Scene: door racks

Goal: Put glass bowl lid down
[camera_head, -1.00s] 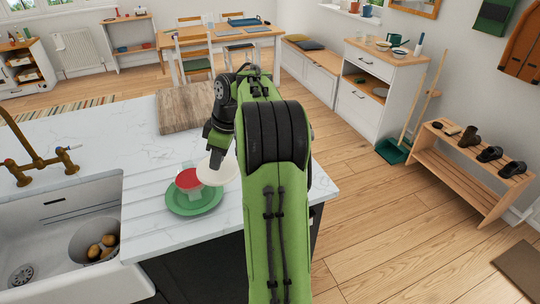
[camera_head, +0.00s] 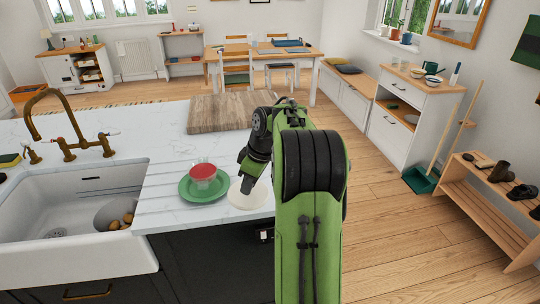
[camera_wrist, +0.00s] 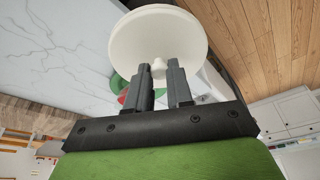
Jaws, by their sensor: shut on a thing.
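A round off-white lid (camera_head: 248,196) is at the right edge of the counter, just right of the green plate (camera_head: 190,196). In the wrist view the lid (camera_wrist: 160,35) spreads out beyond my fingers. My gripper (camera_wrist: 160,80) is shut on the lid's small knob, one finger on each side. In the head view my gripper (camera_head: 245,182) points down over the lid. A glass bowl with red contents (camera_head: 203,173) stands uncovered on the green plate. I cannot tell whether the lid touches the counter.
A wooden board (camera_head: 215,115) lies on the counter behind the bowl. A white sink (camera_head: 70,215) with a brass tap (camera_head: 65,140) is to the left, holding a pot of potatoes (camera_head: 118,213). The counter's right edge is close to the lid.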

